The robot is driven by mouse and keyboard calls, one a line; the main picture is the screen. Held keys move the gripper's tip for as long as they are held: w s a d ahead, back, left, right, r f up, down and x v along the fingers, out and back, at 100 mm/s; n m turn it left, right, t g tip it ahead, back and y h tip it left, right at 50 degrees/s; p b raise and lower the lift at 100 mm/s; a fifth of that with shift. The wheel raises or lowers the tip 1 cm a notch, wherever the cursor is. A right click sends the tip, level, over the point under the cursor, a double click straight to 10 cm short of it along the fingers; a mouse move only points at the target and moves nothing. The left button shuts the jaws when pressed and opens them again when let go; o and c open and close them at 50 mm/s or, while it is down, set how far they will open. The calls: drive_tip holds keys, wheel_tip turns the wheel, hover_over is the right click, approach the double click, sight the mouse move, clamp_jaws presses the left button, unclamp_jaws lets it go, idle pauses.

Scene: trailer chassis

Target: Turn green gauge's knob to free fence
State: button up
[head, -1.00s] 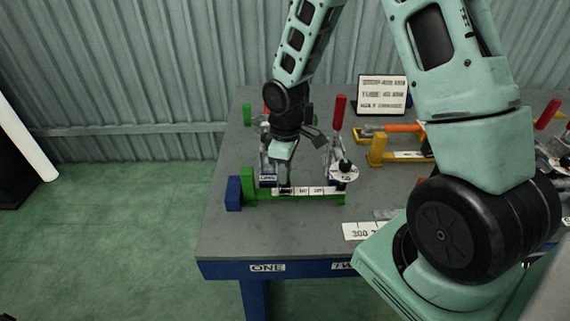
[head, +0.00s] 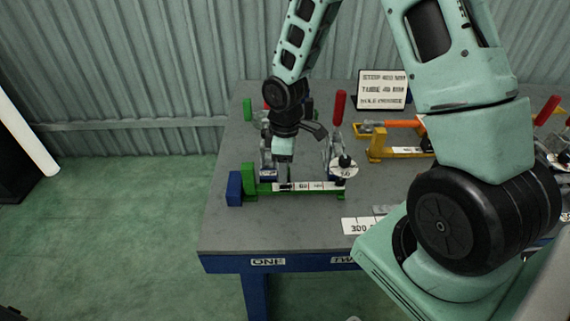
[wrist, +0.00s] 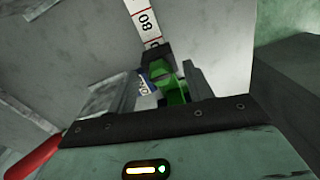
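The green gauge (head: 249,184) stands at the table's left end, with a white numbered scale (head: 312,186) along its front. A white dial with a black knob (head: 345,163) stands at its right end, beside a red upright handle (head: 339,107). My gripper (head: 279,168) points down over the left half of the gauge. In the wrist view its two fingers (wrist: 158,90) are apart, with a dark part and a green piece (wrist: 176,95) seen between them. I cannot tell whether the fingers touch either one. The fence is not clearly identifiable.
A blue block (head: 234,188) sits at the gauge's left end. A yellow and orange gauge (head: 378,145) lies to the right, with a printed sign (head: 382,90) behind it. Grey tabletop (head: 270,233) in front is clear.

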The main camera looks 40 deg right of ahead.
wheel_tip(320, 180, up, 17)
drive_tip(key=shift+w+d+r+p, duration=0.2)
drive_tip(key=shift+w+d+p, duration=0.05)
drive_tip(key=shift+p, duration=0.05)
idle(0.5)
idle(0.4)
